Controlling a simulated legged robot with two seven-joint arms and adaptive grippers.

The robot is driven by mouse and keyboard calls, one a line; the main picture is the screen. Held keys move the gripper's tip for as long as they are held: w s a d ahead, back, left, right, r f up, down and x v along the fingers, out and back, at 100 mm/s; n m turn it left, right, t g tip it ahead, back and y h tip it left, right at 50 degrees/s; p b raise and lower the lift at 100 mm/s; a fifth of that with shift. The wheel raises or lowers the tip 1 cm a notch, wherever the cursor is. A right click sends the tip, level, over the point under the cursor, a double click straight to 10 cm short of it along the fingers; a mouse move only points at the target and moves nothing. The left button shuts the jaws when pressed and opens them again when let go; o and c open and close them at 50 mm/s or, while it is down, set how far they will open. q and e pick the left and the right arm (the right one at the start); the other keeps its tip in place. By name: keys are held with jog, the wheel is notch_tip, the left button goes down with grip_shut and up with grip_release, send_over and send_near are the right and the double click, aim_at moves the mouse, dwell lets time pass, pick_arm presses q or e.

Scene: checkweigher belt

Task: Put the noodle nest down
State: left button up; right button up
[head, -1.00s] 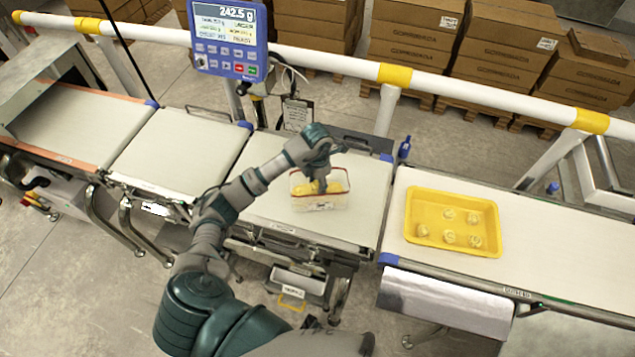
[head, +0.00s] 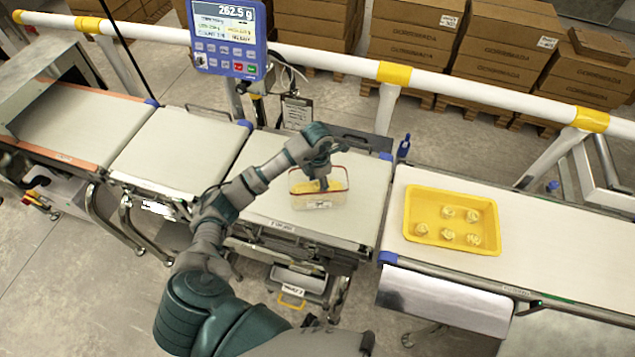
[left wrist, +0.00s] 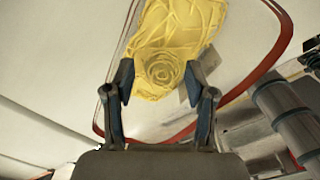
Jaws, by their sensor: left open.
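A clear box with a red rim (head: 318,203) stands on the weighing belt and holds yellow noodles. My left gripper (head: 323,184) points down into the box. In the left wrist view the gripper (left wrist: 163,94) is open, its two fingers apart on either side of a coiled noodle nest (left wrist: 163,70). The nest lies against other yellow noodles inside the red rim; I cannot tell whether a finger still touches it. The yellow tray (head: 425,239) on the right-hand belt holds several more nests (head: 447,212). My right gripper is out of view.
The blue weighing display (head: 228,38) reads 262.5 g behind the belt. A white guard rail (head: 330,60) with yellow bands runs behind. A blue bottle-like item (head: 404,147) stands near the belt gap. The right-hand belt (head: 560,240) is clear beyond the tray.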

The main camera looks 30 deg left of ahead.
aim_at(318, 184)
pick_arm(q)
notch_tip(318, 184, up, 12)
jog(key=shift+r, duration=0.15)
jog(key=shift+d, duration=0.25)
dwell(0.3)
